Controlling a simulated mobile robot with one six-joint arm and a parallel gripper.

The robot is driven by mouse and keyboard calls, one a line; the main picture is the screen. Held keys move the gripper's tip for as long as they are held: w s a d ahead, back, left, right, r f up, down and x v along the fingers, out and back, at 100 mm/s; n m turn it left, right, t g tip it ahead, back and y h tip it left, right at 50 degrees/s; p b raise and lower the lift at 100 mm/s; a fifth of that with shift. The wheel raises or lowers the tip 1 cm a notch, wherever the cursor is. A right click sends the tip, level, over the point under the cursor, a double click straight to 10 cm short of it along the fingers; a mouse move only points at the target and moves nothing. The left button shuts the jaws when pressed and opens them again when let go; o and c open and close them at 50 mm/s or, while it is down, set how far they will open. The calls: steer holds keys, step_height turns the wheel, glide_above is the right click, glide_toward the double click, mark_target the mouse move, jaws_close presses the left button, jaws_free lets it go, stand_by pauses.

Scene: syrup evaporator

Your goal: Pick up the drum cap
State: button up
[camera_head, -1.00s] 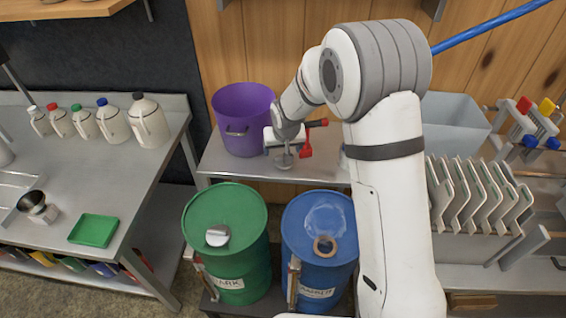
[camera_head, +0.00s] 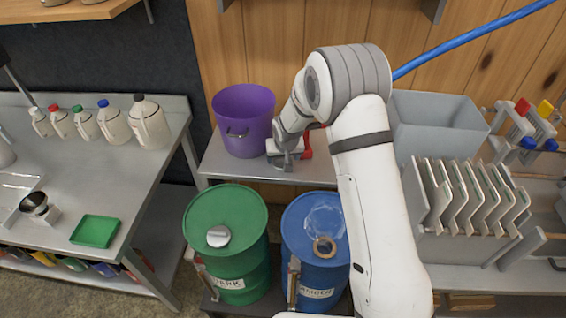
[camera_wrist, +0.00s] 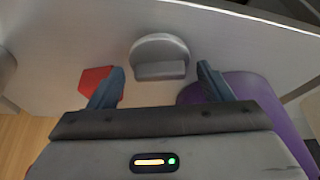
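The drum cap is a silver-grey disc with a raised block-like grip, lying on the metal shelf (camera_head: 225,166). In the wrist view the cap (camera_wrist: 160,52) lies just beyond and between the spread fingertips, apart from both. My gripper (camera_wrist: 161,72) is open and empty, with one finger on each side of the cap's line. In the head view my gripper (camera_head: 284,160) hangs low over the shelf, right of the purple bucket, and mostly hides the cap. The blue drum (camera_head: 297,223) has an open ringed hole on top; the green drum (camera_head: 205,205) carries a silver cap.
The purple bucket (camera_head: 243,112) stands close left of my gripper; it also shows near one finger in the wrist view (camera_wrist: 258,92). A red object (camera_head: 306,143) is close on the other side. A grey bin (camera_head: 440,118) stands farther right.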

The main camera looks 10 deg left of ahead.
steer(key=shift+s, duration=0.1)
steer(key=c, duration=1)
